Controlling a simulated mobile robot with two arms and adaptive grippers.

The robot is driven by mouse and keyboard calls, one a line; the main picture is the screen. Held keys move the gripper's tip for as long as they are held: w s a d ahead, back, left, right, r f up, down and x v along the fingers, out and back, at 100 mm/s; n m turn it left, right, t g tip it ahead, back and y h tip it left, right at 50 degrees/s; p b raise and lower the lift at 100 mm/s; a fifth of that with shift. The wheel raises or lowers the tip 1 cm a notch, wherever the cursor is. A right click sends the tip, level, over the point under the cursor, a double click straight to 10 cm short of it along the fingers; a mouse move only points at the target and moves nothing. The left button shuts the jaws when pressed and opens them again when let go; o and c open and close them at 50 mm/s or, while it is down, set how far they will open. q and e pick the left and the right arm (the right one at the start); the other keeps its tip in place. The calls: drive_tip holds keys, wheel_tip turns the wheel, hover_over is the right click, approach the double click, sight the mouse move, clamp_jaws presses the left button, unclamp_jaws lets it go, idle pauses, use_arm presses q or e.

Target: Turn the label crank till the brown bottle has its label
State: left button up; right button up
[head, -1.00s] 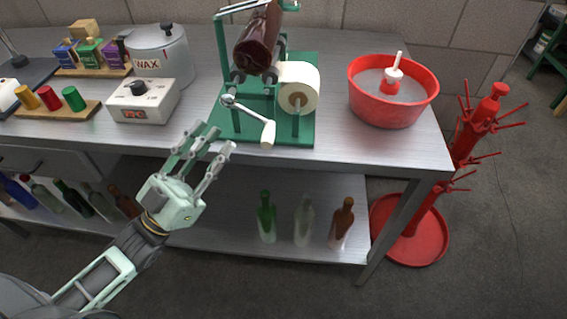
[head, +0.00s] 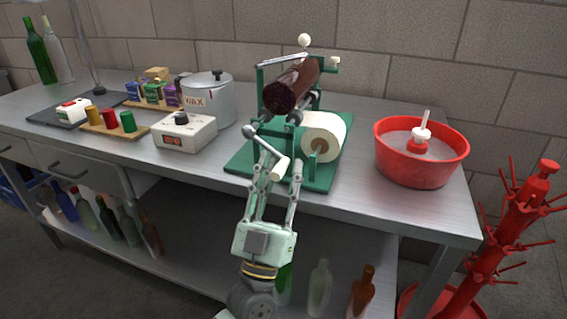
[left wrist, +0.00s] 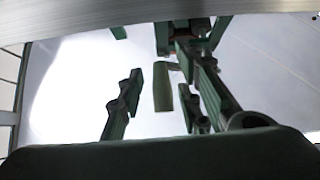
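The green label machine (head: 240,160) stands on the steel bench, with the brown bottle (head: 289,87) lying on its rollers. The visible side of the bottle is plain dark brown glass. A white label roll (head: 322,136) sits in front of the bottle. The label crank (head: 281,168) has a metal arm and a pale handle pointing toward me. My left gripper (head: 279,170) is open at the bench's front edge, its fingers on either side of the handle. In the left wrist view the handle (left wrist: 162,88) shows between the spread fingers, with a gap at the left finger.
A red tub (head: 420,169) stands right of the machine. A wax pot (head: 214,98) and a white control box (head: 183,132) stand left. A red bottle tree (head: 505,230) is at the right. Several bottles stand on the shelf below.

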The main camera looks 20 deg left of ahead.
use_arm(q)
drive_tip(key=shift+x, duration=0.8)
clamp_jaws()
